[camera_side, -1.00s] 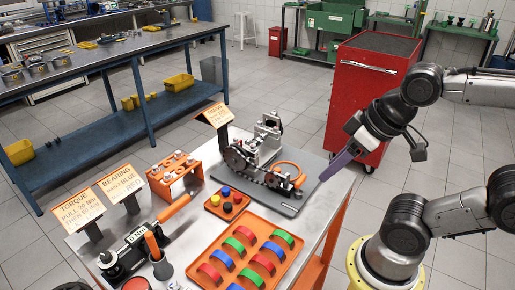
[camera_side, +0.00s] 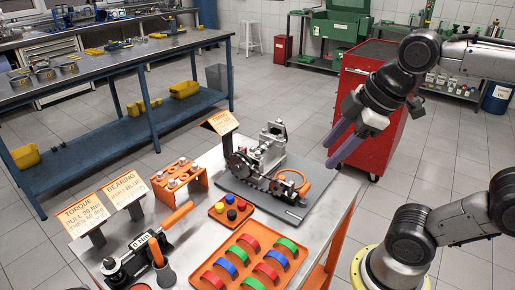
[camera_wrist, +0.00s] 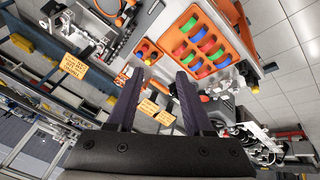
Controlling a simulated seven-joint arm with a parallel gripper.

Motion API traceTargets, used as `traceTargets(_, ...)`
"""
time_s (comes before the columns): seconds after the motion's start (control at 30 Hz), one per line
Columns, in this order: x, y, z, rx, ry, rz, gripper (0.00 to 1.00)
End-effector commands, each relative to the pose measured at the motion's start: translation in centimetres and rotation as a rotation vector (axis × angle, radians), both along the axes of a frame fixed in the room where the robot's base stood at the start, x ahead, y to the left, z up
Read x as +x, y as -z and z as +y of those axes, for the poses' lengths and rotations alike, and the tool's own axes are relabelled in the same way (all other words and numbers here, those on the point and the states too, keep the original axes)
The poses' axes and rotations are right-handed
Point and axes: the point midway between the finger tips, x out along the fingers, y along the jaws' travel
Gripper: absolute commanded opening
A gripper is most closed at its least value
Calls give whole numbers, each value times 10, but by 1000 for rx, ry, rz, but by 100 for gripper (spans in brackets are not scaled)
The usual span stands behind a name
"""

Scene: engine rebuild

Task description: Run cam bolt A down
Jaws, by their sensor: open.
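The engine (camera_side: 258,158) sits on a dark grey plate (camera_side: 284,211) on the metal bench in the side view. Its metal parts also show at the upper left of the wrist view (camera_wrist: 62,22). I cannot pick out cam bolt A. An orange rack (camera_side: 160,195) left of the engine holds several bolts (camera_side: 183,162). A torque wrench (camera_side: 128,262) with an orange handle (camera_side: 175,215) lies at the bench's front left. My gripper (camera_side: 327,157) is open and empty in the air right of the engine, apart from it. Its two dark purple fingers show in the wrist view (camera_wrist: 158,73).
An orange tray (camera_side: 225,262) holds several red, green and blue shells. A small orange tray (camera_side: 222,222) holds coloured pieces. Torque (camera_side: 82,215), bearing (camera_side: 124,189) and another sign (camera_side: 220,121) stand on the bench. A red tool cabinet (camera_side: 358,90) stands behind my gripper.

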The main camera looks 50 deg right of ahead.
Motion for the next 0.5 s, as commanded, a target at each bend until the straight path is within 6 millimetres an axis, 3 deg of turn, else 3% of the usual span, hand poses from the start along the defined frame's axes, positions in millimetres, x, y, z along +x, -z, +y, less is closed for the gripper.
traceTargets(0.1,35,-31,-6,-103,-194,44,51)
traceTargets(0.23,77,-54,-17,-194,-393,105,51)
traceTargets(0.37,121,-64,-31,-252,-556,167,51)
traceTargets(0.5,169,-62,-51,-282,-694,232,51)
